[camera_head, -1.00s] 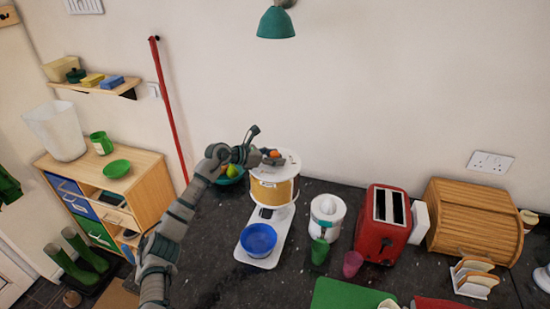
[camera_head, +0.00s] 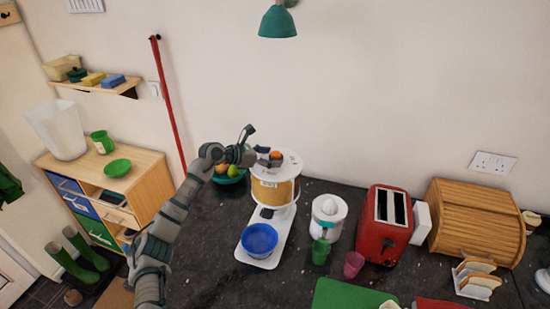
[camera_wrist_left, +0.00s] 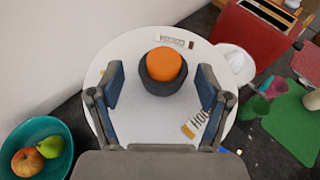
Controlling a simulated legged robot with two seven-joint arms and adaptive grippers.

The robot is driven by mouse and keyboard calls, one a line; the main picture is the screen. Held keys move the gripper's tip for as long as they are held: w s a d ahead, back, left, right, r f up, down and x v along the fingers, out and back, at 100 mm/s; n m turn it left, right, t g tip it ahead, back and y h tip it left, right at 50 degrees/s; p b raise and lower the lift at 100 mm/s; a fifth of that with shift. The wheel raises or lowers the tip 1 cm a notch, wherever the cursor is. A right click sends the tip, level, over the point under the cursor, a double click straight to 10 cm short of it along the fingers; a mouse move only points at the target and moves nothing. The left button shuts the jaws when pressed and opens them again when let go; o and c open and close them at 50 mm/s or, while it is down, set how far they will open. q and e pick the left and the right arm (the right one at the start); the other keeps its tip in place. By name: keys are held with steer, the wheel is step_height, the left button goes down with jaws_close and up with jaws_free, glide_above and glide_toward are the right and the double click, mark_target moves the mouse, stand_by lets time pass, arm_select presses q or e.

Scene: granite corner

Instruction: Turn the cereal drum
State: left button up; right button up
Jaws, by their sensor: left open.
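The cereal drum (camera_head: 273,190) is a tan cylinder with a white round top, standing on a white stand on the dark counter. An orange knob (camera_head: 276,155) on a dark base sits on its top; it also shows in the left wrist view (camera_wrist_left: 163,64). My left gripper (camera_head: 262,147) is open beside the knob, on its left in the head view. In the left wrist view its two fingers (camera_wrist_left: 161,92) are spread over the white top (camera_wrist_left: 150,125), with the knob ahead between them. I cannot tell whether they touch anything. My right gripper is not in view.
A blue bowl (camera_head: 259,238) sits on the stand's front. A teal fruit bowl (camera_wrist_left: 22,140) is left of the drum. To the right are a white juicer (camera_head: 328,213), green and pink cups, a red toaster (camera_head: 383,228) and a wooden bread bin (camera_head: 470,222). The wall is close behind.

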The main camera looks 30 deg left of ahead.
arm_select(q)
steer(key=v, duration=0.9)
steer(key=shift+s+a, duration=0.25)
steer(key=shift+s, duration=0.1)
steer(key=shift+r, duration=0.1)
